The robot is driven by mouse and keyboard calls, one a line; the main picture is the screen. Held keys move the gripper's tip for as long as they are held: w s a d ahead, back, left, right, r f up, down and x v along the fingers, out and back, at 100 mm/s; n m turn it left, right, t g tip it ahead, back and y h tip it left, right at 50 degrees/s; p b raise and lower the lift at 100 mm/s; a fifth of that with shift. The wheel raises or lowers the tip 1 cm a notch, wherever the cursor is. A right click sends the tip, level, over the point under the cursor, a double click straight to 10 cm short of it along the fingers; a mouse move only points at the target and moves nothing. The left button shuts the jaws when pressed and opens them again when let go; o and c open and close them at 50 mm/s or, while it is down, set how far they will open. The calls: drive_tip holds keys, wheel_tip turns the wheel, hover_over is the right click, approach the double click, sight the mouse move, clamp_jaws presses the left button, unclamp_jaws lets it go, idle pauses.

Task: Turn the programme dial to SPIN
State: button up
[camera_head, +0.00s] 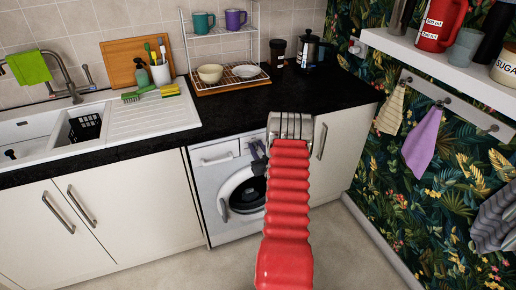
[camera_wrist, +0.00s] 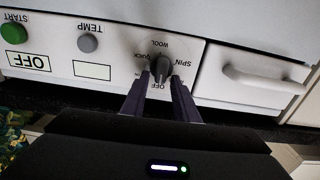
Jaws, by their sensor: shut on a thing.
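The washing machine (camera_head: 208,184) stands under the black worktop in the head view, with its round door below the panel. In the wrist view the dark programme dial (camera_wrist: 160,67) sits on the white panel, with WOOL above it, SPIN to its right, OFF below it and a label that looks like QUICK to its left. I cannot tell which way its pointer faces. My gripper (camera_wrist: 161,77) is shut on the dial, one purple-grey finger on each side. In the head view the dial is hidden behind my red arm and gripper.
In the wrist view a green START button (camera_wrist: 13,33), a display reading OFF (camera_wrist: 28,61), a grey TEMP button (camera_wrist: 88,43) and a drawer handle (camera_wrist: 265,77) are on the panel. The worktop (camera_head: 225,108) edge overhangs the machine. Floor (camera_head: 345,250) is clear at right.

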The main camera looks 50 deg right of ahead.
drive_tip(key=shift+s, duration=0.2)
drive_tip(key=n, duration=0.5)
drive_tip(key=shift+w+a+f+n, duration=0.2)
drive_tip(key=shift+a+f+n, duration=0.05)
drive_tip(key=shift+a+n, duration=0.05)
drive_tip(key=n, duration=0.5)
drive_tip(key=f+n, duration=0.1)
drive_tip(key=n, duration=0.4)
drive_tip(key=f+n, duration=0.1)
drive_tip(key=n, duration=0.4)
drive_tip(key=shift+w+a+f+n, duration=0.1)
drive_tip(key=shift+a+f+n, duration=0.15)
drive_tip(key=shift+a+n, duration=0.15)
drive_tip(key=shift+f, duration=0.1)
drive_tip(key=o, duration=0.7)
drive_tip(key=shift+w+r, duration=0.1)
drive_tip(key=shift+r, duration=0.1)
